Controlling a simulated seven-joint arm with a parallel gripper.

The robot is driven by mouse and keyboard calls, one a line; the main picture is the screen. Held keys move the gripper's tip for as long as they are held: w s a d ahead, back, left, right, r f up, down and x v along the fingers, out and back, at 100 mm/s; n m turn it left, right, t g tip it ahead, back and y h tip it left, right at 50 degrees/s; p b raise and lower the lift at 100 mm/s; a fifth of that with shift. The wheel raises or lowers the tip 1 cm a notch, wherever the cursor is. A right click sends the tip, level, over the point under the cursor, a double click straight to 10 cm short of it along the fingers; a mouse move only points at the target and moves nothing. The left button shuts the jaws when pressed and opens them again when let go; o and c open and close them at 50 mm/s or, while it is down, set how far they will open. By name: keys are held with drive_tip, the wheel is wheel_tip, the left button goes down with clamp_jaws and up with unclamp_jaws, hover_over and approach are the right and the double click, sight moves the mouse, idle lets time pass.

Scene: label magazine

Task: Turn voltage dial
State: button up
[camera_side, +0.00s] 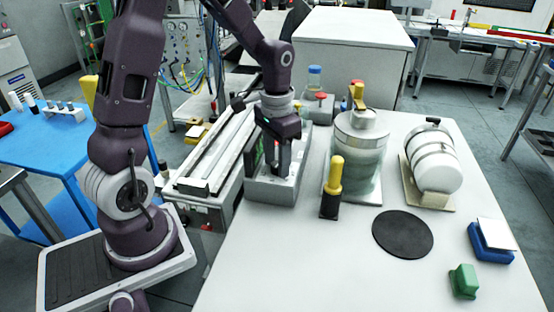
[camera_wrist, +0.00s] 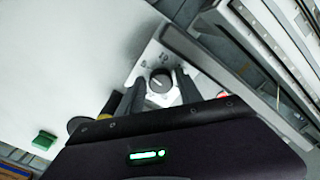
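The voltage dial (camera_wrist: 160,81) is a round dark knob with a light pointer mark. It sits on a white plate (camera_wrist: 143,66) with printed numbers, seen in the wrist view. My gripper (camera_wrist: 159,76) is open, with one dark finger on each side of the dial and small gaps visible. How far the fingertips reach down beside the knob I cannot tell. In the side view my gripper (camera_side: 277,168) points down over a grey open-topped housing (camera_side: 262,191). The dial is hidden there by the housing and my gripper.
A long grey rail unit (camera_side: 208,155) stands left of the housing. A lidded glass jar (camera_side: 357,160), a yellow-topped black bottle (camera_side: 333,190) and a white cylinder (camera_side: 433,160) stand to its right. The table's front is clear.

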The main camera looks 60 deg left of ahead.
sight(277, 165)
drive_tip(key=shift+o, duration=0.6)
wheel_tip(277, 165, up, 7)
drive_tip(key=shift+f, duration=0.1)
drive_tip(key=shift+d+r, duration=0.1)
drive_tip(key=shift+r, duration=0.2)
drive_tip(key=s+d+r+t, duration=0.2)
drive_tip(key=s+d+r, duration=0.2)
drive_tip(key=s, duration=0.4)
drive_tip(key=s+d+r+t, duration=0.3)
drive_tip(key=s+d, duration=0.2)
drive_tip(key=s, duration=0.4)
drive_tip(key=shift+d+r+t, duration=0.3)
drive_tip(key=shift+r, duration=0.05)
